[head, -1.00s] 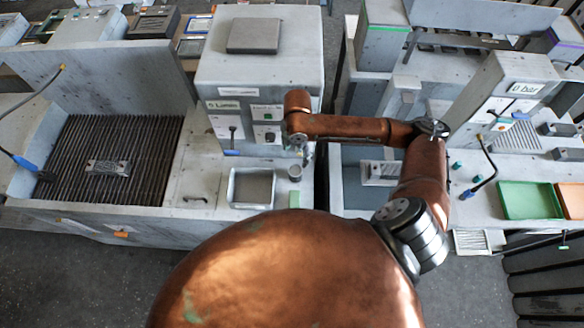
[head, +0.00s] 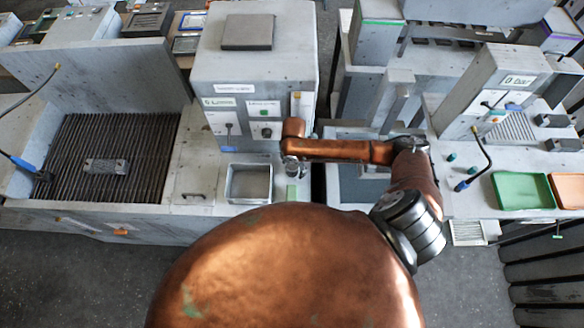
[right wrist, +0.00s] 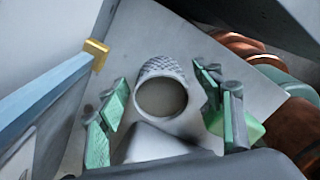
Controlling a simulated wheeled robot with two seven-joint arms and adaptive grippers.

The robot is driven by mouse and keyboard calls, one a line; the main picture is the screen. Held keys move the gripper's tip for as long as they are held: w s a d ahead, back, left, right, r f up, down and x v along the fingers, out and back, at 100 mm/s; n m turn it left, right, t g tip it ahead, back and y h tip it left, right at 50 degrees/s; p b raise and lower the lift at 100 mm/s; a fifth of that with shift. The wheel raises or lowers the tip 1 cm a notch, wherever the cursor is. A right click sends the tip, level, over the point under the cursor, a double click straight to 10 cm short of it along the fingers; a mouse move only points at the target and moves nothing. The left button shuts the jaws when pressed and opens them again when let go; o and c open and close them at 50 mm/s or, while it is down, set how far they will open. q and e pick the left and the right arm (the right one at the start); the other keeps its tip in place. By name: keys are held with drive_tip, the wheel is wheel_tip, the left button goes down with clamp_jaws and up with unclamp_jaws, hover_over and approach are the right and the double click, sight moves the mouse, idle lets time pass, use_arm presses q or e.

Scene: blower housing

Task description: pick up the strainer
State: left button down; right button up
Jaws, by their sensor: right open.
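The strainer (right wrist: 163,68) is a small grey, round cup with a knurled or mesh-like side and an open top. In the right wrist view it stands on a pale grey surface between my right gripper's fingers. My right gripper (right wrist: 163,105) is open, with green finger pads on both sides of the strainer and visible gaps to it. In the head view my right gripper (head: 291,162) is over the counter in front of the grey box unit and mostly hides the strainer. My left gripper is not in view.
A square metal tray (head: 231,184) is left of my right gripper, and a small green block (head: 292,191) is just in front. The grey box unit (head: 250,72) rises behind. A blue bar with a yellow end (right wrist: 98,53) shows left of the fingers.

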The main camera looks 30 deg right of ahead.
drive_tip(key=shift+f, duration=0.25)
drive_tip(key=shift+c, duration=0.5)
drive_tip(key=c, duration=1.2)
drive_tip(key=shift+r, duration=0.1)
